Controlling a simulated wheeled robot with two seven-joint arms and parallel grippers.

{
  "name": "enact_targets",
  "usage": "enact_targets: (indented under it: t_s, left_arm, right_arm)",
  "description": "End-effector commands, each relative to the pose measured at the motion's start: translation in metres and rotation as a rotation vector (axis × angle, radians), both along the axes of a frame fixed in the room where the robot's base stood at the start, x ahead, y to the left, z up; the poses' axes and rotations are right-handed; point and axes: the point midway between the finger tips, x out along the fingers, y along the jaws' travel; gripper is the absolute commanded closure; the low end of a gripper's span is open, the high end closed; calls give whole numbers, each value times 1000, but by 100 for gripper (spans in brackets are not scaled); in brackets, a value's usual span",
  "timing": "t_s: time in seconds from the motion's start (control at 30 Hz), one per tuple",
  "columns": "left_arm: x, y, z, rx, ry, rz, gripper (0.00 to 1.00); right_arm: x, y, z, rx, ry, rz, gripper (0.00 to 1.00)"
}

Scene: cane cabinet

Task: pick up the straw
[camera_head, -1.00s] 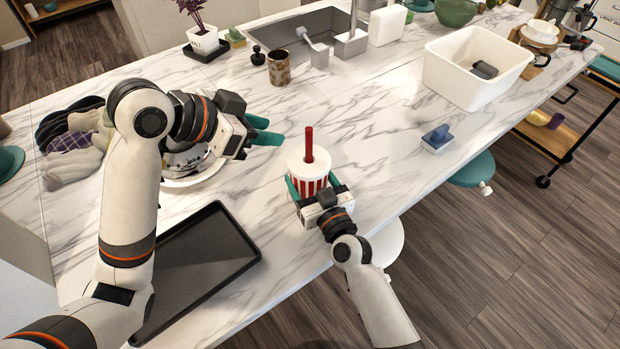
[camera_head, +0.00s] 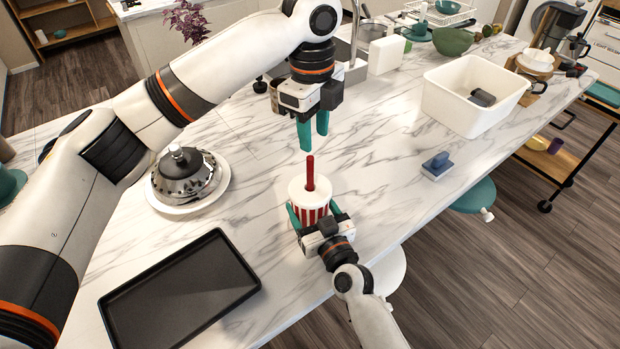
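The red straw (camera_head: 310,172) stands upright out of the white lid of a red-and-white striped cup (camera_head: 312,210) on the marble counter. My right gripper (camera_head: 315,214) has its teal fingers around the cup's sides, from the front edge of the counter. My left gripper (camera_head: 313,138) points down with its teal fingers parted and nothing between them. Its fingertips are just above the top of the straw in the picture. Whether they touch it is hard to tell; a small gap shows.
A black tray (camera_head: 182,290) lies at the front left, with a domed dark metal item on a white plate (camera_head: 190,207) behind it. A white bin (camera_head: 470,112) and a blue block-like item (camera_head: 437,163) are to the right. The counter (camera_head: 385,165) right of the cup is clear.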

Motion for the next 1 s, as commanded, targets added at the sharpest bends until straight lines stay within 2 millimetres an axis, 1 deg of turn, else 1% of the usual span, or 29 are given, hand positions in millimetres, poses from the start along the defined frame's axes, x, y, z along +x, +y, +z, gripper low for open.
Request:
enact_targets:
  t_s: [0.07, 0.13, 0.4, 0.67, 0.9, 1.0]
  left_arm:
    - [3, 3, 1, 23, 2, -13, 62]
    - [4, 4, -6, 33, 4, -18, 62]
    - [4, 5, -52, 33, 4, -18, 62]
    - [4, 5, -72, 32, 4, -18, 62]
    - [6, 7, -108, 32, 3, -17, 62]
    - [6, 7, -115, 31, 3, -17, 62]
  right_arm:
    - [0, 0, -1, 1, 1, 1, 53]
    - [0, 0, -1, 1, 1, 1, 53]
    - [0, 1, 0, 1, 2, 1, 53]
    - [0, 1, -1, 1, 2, 1, 53]
    - [0, 1, 0, 1, 2, 1, 53]
    - [0, 1, 0, 1, 2, 1, 53]
